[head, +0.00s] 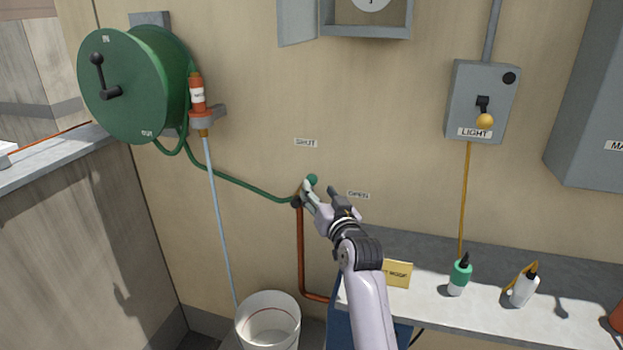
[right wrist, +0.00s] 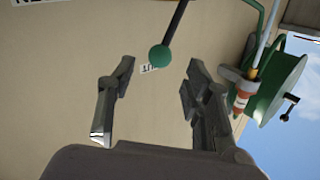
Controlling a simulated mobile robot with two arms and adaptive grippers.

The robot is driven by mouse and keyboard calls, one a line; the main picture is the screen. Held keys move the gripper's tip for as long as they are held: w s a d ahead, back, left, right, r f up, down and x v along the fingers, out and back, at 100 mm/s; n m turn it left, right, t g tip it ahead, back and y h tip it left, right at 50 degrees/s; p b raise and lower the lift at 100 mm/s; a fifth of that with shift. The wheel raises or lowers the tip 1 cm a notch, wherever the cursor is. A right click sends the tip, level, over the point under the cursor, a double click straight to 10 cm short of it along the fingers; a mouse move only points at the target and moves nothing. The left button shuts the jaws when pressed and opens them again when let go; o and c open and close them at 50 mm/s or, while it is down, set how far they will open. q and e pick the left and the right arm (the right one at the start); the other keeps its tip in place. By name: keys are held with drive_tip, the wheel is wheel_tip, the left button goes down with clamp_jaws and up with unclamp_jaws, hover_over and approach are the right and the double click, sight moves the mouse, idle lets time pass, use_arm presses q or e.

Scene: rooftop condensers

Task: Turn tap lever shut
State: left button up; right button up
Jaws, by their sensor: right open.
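The tap (head: 297,202) sits on the wall at the top of a copper pipe, where a green hose meets it. Its lever has a round green knob (head: 312,180), and the rest of the lever is mostly hidden behind my gripper in the head view. A SHUT label (head: 305,142) is above the tap and an OPEN label (head: 358,195) is to its right. My right gripper (head: 320,190) is open at the lever. In the right wrist view the green knob (right wrist: 160,57) on its dark rod appears between the spread fingers, touching neither. My left gripper is not in view.
A green hose reel (head: 130,85) hangs at the left. A white bucket (head: 268,325) stands below. A bench (head: 490,290) at the right holds bottles and a yellow card (head: 397,273). A light switch box (head: 480,100) is on the wall. The wall around the tap is mostly clear.

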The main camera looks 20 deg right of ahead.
sight(314, 183)
drive_tip(key=shift+w, duration=3.3)
drive_tip(key=shift+c, duration=0.3)
clamp_jaws()
